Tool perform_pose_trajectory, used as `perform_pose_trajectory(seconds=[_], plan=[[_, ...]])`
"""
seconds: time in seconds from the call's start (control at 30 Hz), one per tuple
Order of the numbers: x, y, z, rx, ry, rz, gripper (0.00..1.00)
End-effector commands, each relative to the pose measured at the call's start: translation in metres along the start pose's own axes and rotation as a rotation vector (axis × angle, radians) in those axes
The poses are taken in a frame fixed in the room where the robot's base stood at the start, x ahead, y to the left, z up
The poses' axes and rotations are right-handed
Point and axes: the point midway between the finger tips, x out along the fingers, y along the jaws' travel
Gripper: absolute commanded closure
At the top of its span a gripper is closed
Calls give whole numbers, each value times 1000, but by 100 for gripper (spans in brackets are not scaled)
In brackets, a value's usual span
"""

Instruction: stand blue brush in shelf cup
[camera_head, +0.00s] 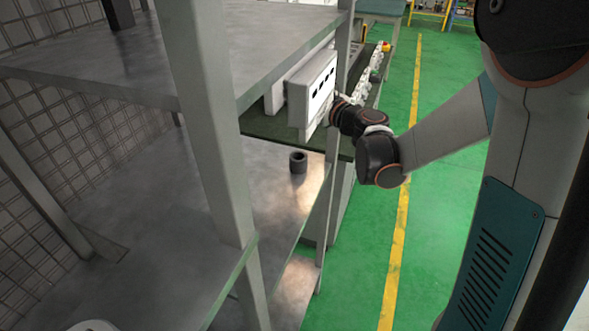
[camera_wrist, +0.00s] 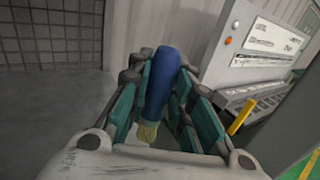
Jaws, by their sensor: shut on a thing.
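A dark, short, round cup (camera_head: 298,162) stands upright on the grey shelf (camera_head: 275,196) in the head view. Its open top faces up. The blue brush (camera_wrist: 158,82) shows in the wrist view, its blue handle between the jaw pads and its yellowish bristles (camera_wrist: 147,132) at the lower end, nearer the camera. My gripper (camera_wrist: 160,78) is shut on the handle. In the head view my wrist is above and right of the cup, close to a white box-like unit; the fingers and brush cannot be made out there. The cup is not visible in the wrist view.
A white unit (camera_head: 312,86) stands behind the cup, near my wrist; a white panelled machine (camera_wrist: 262,48) shows in the wrist view. A grey upright post (camera_head: 212,120) and an upper shelf (camera_head: 120,68) bound the space. The shelf around the cup is clear.

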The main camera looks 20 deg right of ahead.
Motion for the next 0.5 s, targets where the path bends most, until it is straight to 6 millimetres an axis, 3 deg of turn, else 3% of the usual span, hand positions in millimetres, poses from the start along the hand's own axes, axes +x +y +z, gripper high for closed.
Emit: perform_pose_trajectory(seconds=[0.1, 0.23, 0.37, 0.5], plan=[[-11, 2, 16, 0, -4, 75, 100], [-17, 5, 20, -1, -6, 118, 100], [-17, 6, 0, -1, -7, 128, 100], [-18, 6, -36, -1, -7, 127, 100]])
